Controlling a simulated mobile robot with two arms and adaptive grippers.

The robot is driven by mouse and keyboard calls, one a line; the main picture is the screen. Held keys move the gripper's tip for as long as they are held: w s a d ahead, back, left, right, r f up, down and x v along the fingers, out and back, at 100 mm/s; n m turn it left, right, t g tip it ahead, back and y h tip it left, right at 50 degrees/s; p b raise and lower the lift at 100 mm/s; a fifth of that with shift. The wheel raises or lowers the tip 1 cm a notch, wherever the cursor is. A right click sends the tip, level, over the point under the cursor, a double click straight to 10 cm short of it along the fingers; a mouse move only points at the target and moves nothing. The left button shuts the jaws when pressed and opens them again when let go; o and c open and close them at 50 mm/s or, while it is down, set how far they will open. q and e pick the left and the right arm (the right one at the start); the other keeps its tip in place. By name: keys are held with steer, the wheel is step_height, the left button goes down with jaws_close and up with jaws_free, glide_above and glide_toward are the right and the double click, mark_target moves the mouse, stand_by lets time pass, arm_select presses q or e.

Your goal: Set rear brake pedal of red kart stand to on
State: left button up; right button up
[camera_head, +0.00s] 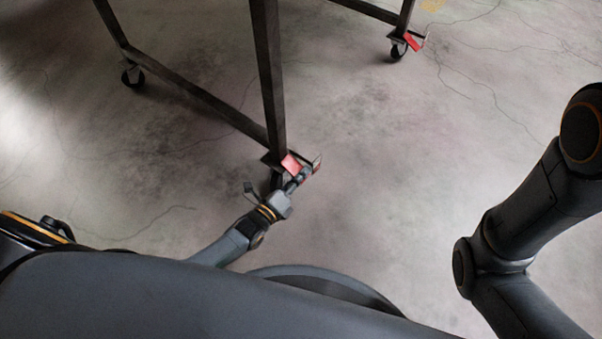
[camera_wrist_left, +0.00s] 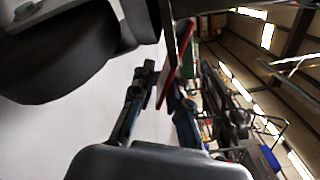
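The dark metal kart stand (camera_head: 269,70) stands over the floor in front of me. A red brake pedal (camera_head: 291,164) sits at its nearest caster, at the foot of the upright. My left gripper (camera_head: 299,181) is low at this pedal, on its near side. In the left wrist view, the red pedal (camera_wrist_left: 178,60) shows as a thin tilted plate. The left gripper's fingers (camera_wrist_left: 161,100) are apart there, with the plate's lower end between them; contact is unclear. The black caster wheel (camera_wrist_left: 60,55) fills the upper left. My right arm shows at the right; its gripper is out of view.
Another caster with a red pedal (camera_head: 413,41) is at the top right. A caster without a visible red pedal (camera_head: 133,75) is at the upper left. The concrete floor (camera_head: 390,150) between the stand and my right arm is clear.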

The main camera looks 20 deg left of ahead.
stand_by(0.3)
arm_select(q)
steer(key=v, duration=1.2)
steer(key=shift+r, duration=0.1)
